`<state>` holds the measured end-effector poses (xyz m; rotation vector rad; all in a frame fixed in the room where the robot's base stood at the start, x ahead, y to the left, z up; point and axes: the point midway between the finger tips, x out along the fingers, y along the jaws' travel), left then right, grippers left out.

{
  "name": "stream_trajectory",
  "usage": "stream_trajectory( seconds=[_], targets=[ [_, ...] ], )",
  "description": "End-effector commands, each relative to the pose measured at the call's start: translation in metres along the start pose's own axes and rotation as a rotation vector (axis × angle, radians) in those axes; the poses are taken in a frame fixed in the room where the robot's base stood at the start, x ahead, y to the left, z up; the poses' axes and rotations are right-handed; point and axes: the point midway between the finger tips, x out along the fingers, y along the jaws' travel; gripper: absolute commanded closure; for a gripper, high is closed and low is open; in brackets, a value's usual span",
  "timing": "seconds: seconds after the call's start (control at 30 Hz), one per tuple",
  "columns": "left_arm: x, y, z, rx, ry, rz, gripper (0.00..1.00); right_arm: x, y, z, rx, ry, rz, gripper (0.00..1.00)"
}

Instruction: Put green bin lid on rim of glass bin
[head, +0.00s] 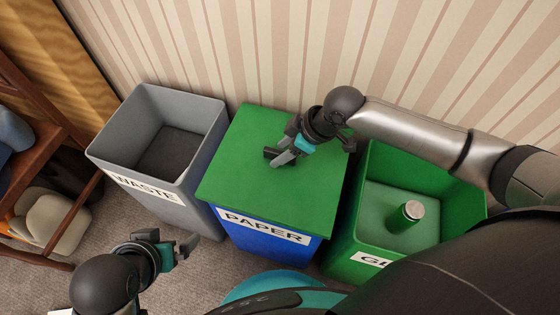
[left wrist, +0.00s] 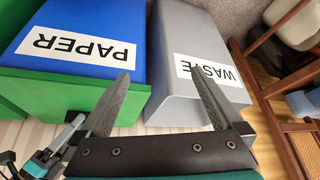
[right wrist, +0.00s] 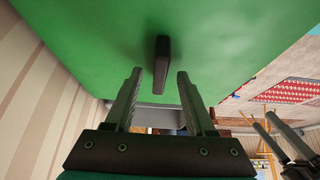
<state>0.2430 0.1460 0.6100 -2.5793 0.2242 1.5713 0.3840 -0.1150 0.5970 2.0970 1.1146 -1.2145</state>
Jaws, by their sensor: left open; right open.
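The green bin lid (head: 248,180) lies flat on top of the blue PAPER bin (head: 262,240). It has a small dark upright handle (right wrist: 161,65) near its middle. My right gripper (head: 279,158) is open just above the lid. In the right wrist view the handle stands between and slightly beyond the fingertips, not gripped. The green glass bin (head: 465,200) stands to the right with its top open; its label is partly hidden by my own body. My left gripper (head: 188,246) is open and empty, low in front of the WASTE and PAPER bins.
A grey open WASTE bin (head: 205,150) stands left of the PAPER bin; it also shows in the left wrist view (left wrist: 185,25). A green cylinder with a pale top (head: 405,217) is inside the glass bin. A striped wall is close behind. A wooden chair (head: 45,150) stands at left.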

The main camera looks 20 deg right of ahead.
Motion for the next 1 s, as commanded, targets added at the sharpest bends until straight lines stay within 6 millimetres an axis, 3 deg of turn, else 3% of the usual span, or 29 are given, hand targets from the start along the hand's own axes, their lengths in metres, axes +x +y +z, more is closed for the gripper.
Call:
stream_trajectory(
  seconds=[0.1, 0.43, 0.9, 1.0],
  targets=[
    [0.0018, 0.0049, -0.0067, 0.005, 0.056, 0.013, 0.0, 0.01, 0.0004, 0.0011, -0.001, -0.001, 0.001, 0.45],
    [0.0002, 0.0067, -0.011, 0.006, 0.078, 0.017, 0.0, 0.0111, 0.0003, 0.0002, -0.001, -0.001, 0.001, 0.46],
    [0.0004, 0.0065, -0.0109, 0.006, 0.078, 0.017, 0.0, 0.011, 0.0003, 0.0005, -0.001, -0.001, 0.001, 0.99],
    [0.0003, 0.0064, -0.011, 0.006, 0.078, 0.017, 0.0, 0.011, 0.0002, 0.0006, -0.001, -0.001, 0.001, 1.0]
  ],
)
